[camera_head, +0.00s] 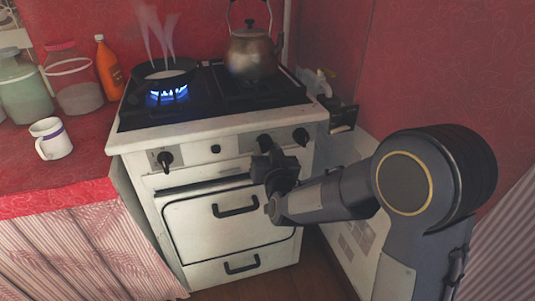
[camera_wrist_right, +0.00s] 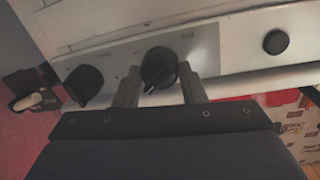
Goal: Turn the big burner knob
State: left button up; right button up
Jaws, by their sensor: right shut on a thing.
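The white stove has a front panel with several black knobs. My right gripper (camera_head: 270,162) is at the panel, at the middle-right knob (camera_head: 265,142). In the right wrist view this black knob (camera_wrist_right: 158,66) sits between the two fingers of my gripper (camera_wrist_right: 157,84), which is shut on it. A second knob (camera_head: 300,136) is just to the right; it shows at the left in the wrist view (camera_wrist_right: 83,82). Another knob (camera_head: 165,158) is at the panel's left end. I cannot tell from labels which is the big burner's. My left gripper is not in view.
A blue flame (camera_head: 168,93) burns under a steaming pan (camera_head: 165,75) at the stove's left. A kettle (camera_head: 251,52) stands at the right. A small round button (camera_head: 215,148) is on the panel. Oven handles (camera_head: 236,207) stick out below. A mug (camera_head: 51,139) stands on the left counter.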

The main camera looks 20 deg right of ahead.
jog(key=m+b, duration=0.3)
jog(key=shift+d+f+m, duration=0.1)
jog(key=shift+f+m, duration=0.05)
jog(key=shift+m, duration=0.15)
jog(key=m+b, duration=0.3)
jog(key=m, duration=0.1)
jog(key=shift+g+y, duration=0.3)
jog(key=m+b, duration=0.3)
jog(key=m, duration=0.1)
jog(key=shift+r+m+y+b, duration=0.25)
jog(key=shift+m+y+b, duration=0.25)
jog(key=shift+m+b, duration=1)
jog(key=shift+m, duration=0.4)
